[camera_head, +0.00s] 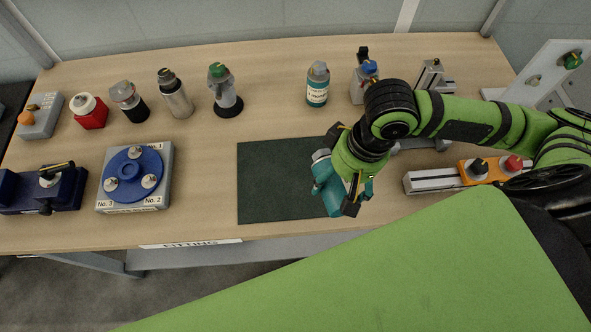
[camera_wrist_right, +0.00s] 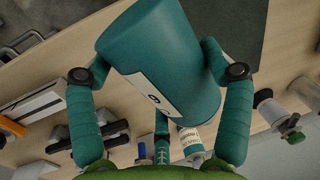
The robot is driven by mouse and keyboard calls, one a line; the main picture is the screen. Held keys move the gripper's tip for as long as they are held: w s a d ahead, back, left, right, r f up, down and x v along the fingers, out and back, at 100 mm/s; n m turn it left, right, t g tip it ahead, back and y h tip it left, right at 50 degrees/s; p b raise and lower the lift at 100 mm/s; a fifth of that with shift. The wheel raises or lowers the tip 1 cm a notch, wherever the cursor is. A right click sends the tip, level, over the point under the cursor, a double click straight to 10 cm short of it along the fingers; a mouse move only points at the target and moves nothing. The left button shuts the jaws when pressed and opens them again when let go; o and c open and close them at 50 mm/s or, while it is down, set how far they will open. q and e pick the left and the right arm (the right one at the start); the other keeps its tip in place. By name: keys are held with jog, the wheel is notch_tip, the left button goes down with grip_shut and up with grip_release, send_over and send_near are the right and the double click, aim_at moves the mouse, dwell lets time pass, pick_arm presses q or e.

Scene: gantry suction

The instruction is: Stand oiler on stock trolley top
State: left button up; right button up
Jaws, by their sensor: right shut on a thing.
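The oiler (camera_head: 326,190) is a teal cylinder with a pale end, held tilted at the green mat on the bench. In the right wrist view the oiler (camera_wrist_right: 165,60) is large, with a white label mostly turned aside. My right gripper (camera_head: 345,186) is shut around its body, one finger on each side. I cannot tell whether the oiler touches the mat. My left gripper is not in view. The stock trolley cannot be made out for certain; a dark surface (camera_head: 8,108) shows at the left edge.
The green mat (camera_head: 270,180) lies mid-bench. A teal labelled bottle (camera_head: 317,88) and several other bottles stand along the back. A blue turntable fixture (camera_head: 108,178) and a dark blue vise (camera_head: 20,195) are at left. An orange switch box (camera_head: 490,172) is at right.

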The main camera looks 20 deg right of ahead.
jog(key=shift+w+a+f+b, duration=0.15)
jog(key=shift+w+f+b, duration=0.25)
jog(key=shift+f+b, duration=0.1)
jog(key=shift+w+a+f+b, duration=0.15)
jog(key=shift+w+f+b, duration=0.25)
jog(key=shift+f, duration=0.1)
jog(key=shift+w+a+p, duration=0.4)
jog(key=shift+w+p, duration=0.25)
jog(key=shift+w, duration=0.05)
jog(key=p, duration=0.1)
send_over(296, 179)
jog(key=f, duration=0.3)
jog(key=shift+s+d+f, duration=0.35)
jog(key=shift+d+f, duration=0.05)
jog(key=shift+w+a+f, duration=0.15)
jog(key=shift+w+f, duration=0.25)
notch_tip(296, 179, down, 3)
jog(key=shift+f+p, duration=0.1)
jog(key=shift+p, duration=0.3)
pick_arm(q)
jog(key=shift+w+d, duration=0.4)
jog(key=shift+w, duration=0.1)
pick_arm(e)
jog(key=shift+f, duration=0.4)
jog(key=o, duration=1.4)
jog(key=shift+f, duration=0.15)
jog(key=shift+o, duration=0.3)
jog(key=shift+s, duration=0.1)
